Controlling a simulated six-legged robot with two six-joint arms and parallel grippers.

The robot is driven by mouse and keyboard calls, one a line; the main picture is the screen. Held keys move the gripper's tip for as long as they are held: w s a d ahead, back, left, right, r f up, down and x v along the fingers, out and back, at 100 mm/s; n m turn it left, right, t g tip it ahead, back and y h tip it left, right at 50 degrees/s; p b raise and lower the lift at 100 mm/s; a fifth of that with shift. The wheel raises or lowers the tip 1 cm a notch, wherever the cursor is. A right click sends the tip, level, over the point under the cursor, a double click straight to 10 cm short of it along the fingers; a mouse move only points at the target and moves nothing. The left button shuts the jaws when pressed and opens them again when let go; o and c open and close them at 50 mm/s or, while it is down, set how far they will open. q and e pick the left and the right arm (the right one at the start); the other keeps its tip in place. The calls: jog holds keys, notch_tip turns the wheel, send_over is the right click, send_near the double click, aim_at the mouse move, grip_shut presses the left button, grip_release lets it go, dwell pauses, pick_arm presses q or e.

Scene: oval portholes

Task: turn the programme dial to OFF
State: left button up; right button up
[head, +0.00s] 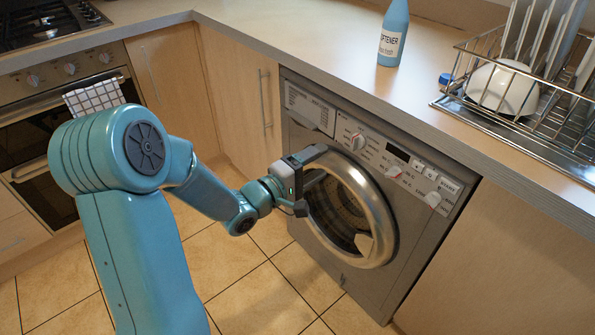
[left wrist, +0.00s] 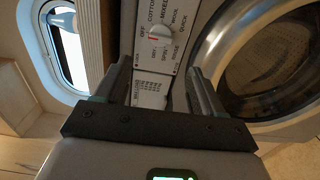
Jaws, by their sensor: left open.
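The programme dial (head: 357,141) is a pale round knob on the washing machine's (head: 372,290) upper front panel. It also shows in the left wrist view (left wrist: 161,37), ringed by words such as OFF, COTTON, MIXED and WOOL. A red mark on the dial faces left in that view; which word it meets is too small to tell. My left gripper (head: 315,167) is in front of the machine, left of and below the dial. In the wrist view its two fingers (left wrist: 152,82) are apart with nothing between them, and the dial is beyond their tips. My right gripper is not visible.
The round door (head: 383,245) is below the dial. Other knobs (head: 394,171) and a dark display (head: 398,152) lie to its right. On the counter above stand a blue softener bottle (head: 393,35) and a dish rack (head: 470,105). Floor in front is clear.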

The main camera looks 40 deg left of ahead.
pick_arm(q)
jog(key=s, duration=0.6)
jog(key=shift+a, duration=0.2)
